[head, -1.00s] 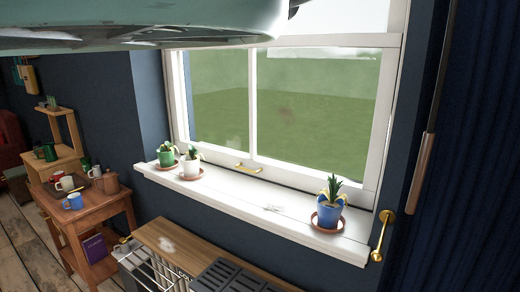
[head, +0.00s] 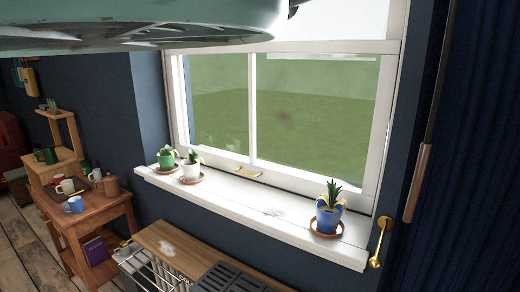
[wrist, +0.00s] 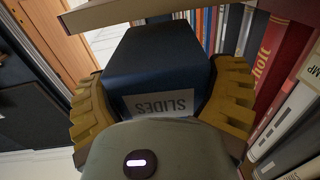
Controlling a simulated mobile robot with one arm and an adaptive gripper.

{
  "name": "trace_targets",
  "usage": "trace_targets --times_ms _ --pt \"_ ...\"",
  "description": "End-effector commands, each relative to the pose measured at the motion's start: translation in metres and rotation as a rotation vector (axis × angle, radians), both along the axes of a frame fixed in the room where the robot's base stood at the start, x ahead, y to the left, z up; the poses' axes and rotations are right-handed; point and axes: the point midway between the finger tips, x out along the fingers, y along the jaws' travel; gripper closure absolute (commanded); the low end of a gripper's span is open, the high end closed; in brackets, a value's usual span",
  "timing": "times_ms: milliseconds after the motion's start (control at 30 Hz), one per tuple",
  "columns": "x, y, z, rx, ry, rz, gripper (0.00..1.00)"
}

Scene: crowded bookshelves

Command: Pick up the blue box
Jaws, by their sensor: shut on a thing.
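The blue box (wrist: 158,62) is dark blue and has a pale label reading "SLIDES", upside down in the wrist view. My gripper (wrist: 160,85) is shut on it, with one ridged yellow finger pad on each of its left and right sides. The far end of the box lies just below a pale shelf edge in the picture. Whether the box touches the shelf or its books cannot be told. Neither the box nor my gripper shows in the head view.
In the wrist view, upright books (wrist: 275,60) stand close on the right, and a pale shelf board (wrist: 120,12) crosses the top. The head view shows a white windowsill (head: 250,205) with potted plants and a small wooden table (head: 95,220) with mugs.

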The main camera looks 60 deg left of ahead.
Motion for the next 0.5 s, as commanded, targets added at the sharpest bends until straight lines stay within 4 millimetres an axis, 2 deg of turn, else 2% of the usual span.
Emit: trace_targets --times_ms 500 --pt "-0.018 0.037 0.000 0.002 0.000 0.004 0.38"
